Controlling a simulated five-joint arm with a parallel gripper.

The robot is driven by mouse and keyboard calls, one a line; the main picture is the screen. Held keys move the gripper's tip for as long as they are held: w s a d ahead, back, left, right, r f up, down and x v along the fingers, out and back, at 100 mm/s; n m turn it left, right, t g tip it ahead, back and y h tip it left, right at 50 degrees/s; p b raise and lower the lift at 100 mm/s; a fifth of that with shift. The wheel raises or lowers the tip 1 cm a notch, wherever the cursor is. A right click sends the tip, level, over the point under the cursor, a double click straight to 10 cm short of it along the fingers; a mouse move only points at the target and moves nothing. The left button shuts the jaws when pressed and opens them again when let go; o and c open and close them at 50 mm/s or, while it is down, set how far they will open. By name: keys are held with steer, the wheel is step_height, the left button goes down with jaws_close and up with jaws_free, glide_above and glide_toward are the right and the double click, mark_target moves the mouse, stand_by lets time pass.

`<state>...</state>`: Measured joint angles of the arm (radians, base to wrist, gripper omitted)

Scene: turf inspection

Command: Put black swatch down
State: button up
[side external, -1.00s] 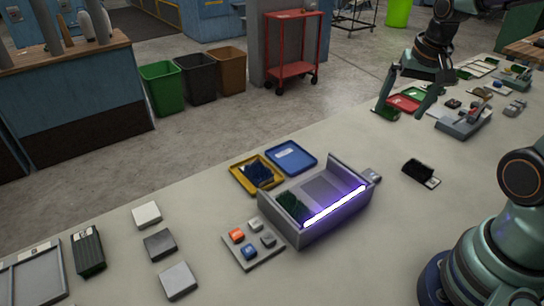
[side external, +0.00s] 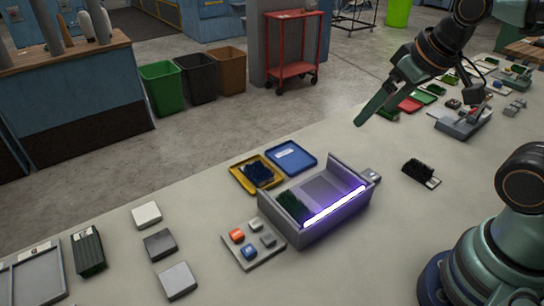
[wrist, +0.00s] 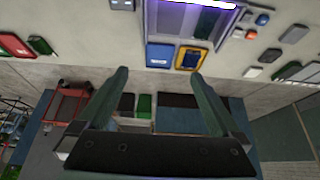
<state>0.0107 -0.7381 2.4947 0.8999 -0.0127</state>
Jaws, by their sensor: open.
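The black swatch (side external: 417,169), a dark bristly piece with a white tag end, lies on the grey table to the right of the light box (side external: 320,215) in the side view. I cannot make it out in the wrist view. My gripper (wrist: 160,75) is open, with nothing between its fingers in the wrist view. In the side view it is raised above the table's far edge, up and left of the swatch and clear of it. A green swatch (side external: 291,207) is in the left end of the light box.
A yellow tray (side external: 238,174) with a dark blue swatch (side external: 258,173) and a blue tray (side external: 292,157) sit behind the box. A button panel (side external: 262,258) is in front. Red and green trays lie at the far right. Bare table lies around the black swatch.

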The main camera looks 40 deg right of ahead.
steer(key=w+d+f+g+h, duration=0.1)
steer(key=d+f, duration=0.1)
steer(key=d, duration=0.3)
steer(key=w+d+f+g, duration=0.1)
steer(key=d+f+g, duration=0.1)
steer(key=d, duration=0.3)
steer(key=g+y, duration=0.1)
steer(key=g, duration=0.2)
glide_above(424, 169)
step_height(424, 169, down, 8)
steer(key=f, duration=0.6)
steer(key=shift+s+d+f, duration=0.1)
steer(key=shift+s, duration=0.1)
steer(key=shift+w+f, duration=0.15)
steer(key=shift+f, duration=2.95)
steer(key=c, duration=1.5)
steer(key=shift+r, duration=0.15)
